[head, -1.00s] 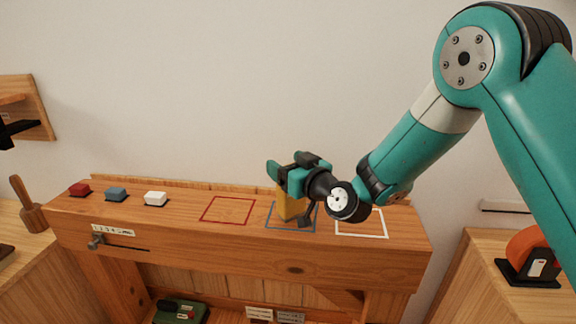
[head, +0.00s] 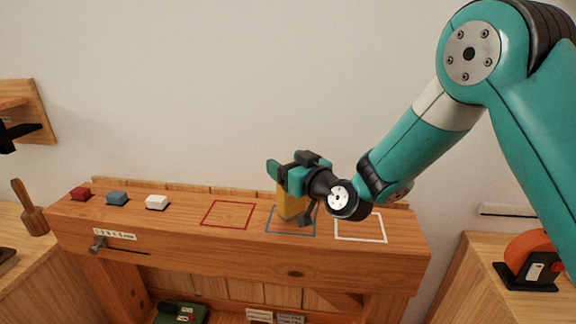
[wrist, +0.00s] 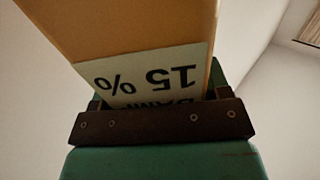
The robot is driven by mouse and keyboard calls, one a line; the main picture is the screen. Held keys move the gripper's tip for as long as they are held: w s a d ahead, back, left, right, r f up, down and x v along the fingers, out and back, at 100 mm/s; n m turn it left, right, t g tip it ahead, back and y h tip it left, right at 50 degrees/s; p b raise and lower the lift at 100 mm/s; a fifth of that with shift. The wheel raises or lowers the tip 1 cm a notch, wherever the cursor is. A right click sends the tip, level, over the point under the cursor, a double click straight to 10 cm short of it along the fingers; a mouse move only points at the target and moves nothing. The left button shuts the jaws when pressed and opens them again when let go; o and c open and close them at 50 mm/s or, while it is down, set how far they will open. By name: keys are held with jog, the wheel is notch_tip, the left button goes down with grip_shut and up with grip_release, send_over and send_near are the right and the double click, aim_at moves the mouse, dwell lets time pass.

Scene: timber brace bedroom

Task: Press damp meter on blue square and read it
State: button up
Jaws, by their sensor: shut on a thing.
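My gripper (head: 290,178) is shut on the yellow damp meter (head: 289,204). The meter stands about upright within the blue square outline (head: 292,234) on the timber beam, its lower end at or very near the wood. The arm hides part of the square. In the wrist view the damp meter (wrist: 120,25) fills the upper middle, with a pale display (wrist: 150,78) seen upside down. It reads "15 %", with a partly hidden word below that looks like "DAMP". The jaw (wrist: 160,124) covers the lower edge of the display.
On the beam (head: 180,230), a red square (head: 228,226) lies left and a white square (head: 360,240) right. Red (head: 80,193), blue (head: 117,198) and white (head: 157,202) blocks sit at left. A slider knob (head: 97,245) with a numbered scale (head: 115,234) is on the front face.

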jog(key=shift+r+p, duration=1.45)
jog(key=shift+r, duration=1.2)
